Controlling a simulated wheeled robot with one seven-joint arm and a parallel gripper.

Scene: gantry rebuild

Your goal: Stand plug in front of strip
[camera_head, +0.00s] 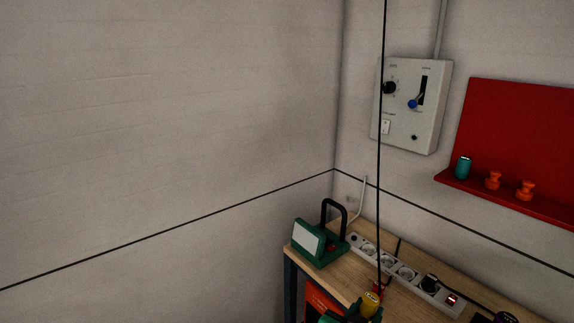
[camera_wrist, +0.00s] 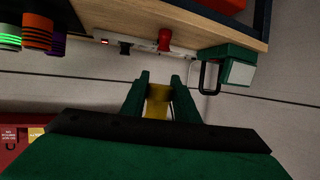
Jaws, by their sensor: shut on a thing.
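My gripper (camera_head: 352,314) is at the bottom edge of the head view, beside the bench. Its green fingers are shut on a yellow piece, seemingly the plug (camera_head: 371,302), which also shows between the fingers in the wrist view (camera_wrist: 157,104). Its lower part is hidden in the head view. The white power strip (camera_head: 405,273) lies along the back of the bench, beyond the gripper. A black plug (camera_head: 430,282) sits in it near its lit red switch (camera_head: 451,299). In the wrist view the strip (camera_wrist: 143,46) is above the gripper, apart from the held piece.
A red plug-like piece (camera_wrist: 165,39) is at the strip. A green lamp (camera_head: 318,243) with a black handle stands on the wooden bench (camera_head: 350,283), left of the strip. A thin vertical black line (camera_head: 382,150) crosses the view. A control box and red shelf (camera_head: 510,203) hang behind.

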